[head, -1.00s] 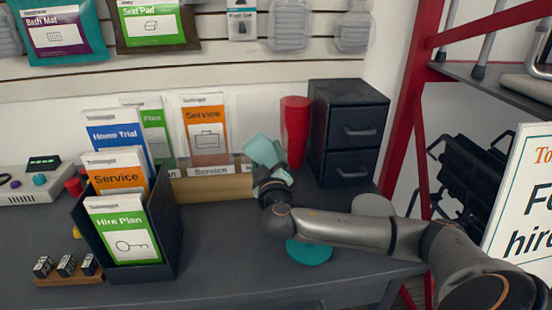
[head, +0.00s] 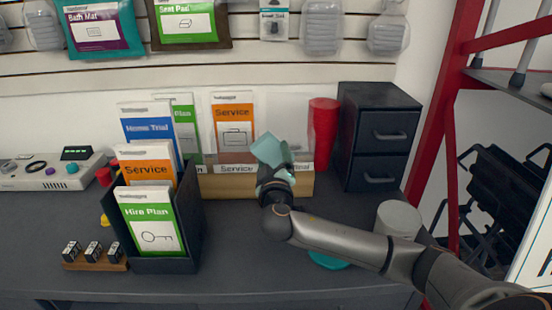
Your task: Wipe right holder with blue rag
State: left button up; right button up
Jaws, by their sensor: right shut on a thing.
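My right gripper (head: 272,178) is shut on a pale blue rag (head: 269,150), which sticks up above the jaws. My left gripper is not in view.
Red stacked cups (head: 322,136) and a dark drawer cabinet (head: 380,135) stand right of the tan holder. A teal disc (head: 326,261) and a pale grey cylinder (head: 397,220) lie near my right arm. A small wooden block stand (head: 95,262) is front left.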

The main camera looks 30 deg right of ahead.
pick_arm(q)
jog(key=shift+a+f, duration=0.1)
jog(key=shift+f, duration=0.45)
pick_arm(e)
jog(key=shift+p+v, duration=0.55)
jog(key=shift+v, duration=1.85)
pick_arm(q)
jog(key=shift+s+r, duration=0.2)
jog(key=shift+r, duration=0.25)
pick_arm(e)
jog(key=shift+s+a, duration=0.3)
jog(key=shift+s, duration=0.15)
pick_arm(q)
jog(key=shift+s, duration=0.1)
pick_arm(e)
jog(key=shift+s, duration=0.1)
pick_arm(q)
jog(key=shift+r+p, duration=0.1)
jog(key=shift+p, duration=0.2)
pick_arm(e)
jog(key=v, duration=0.3)
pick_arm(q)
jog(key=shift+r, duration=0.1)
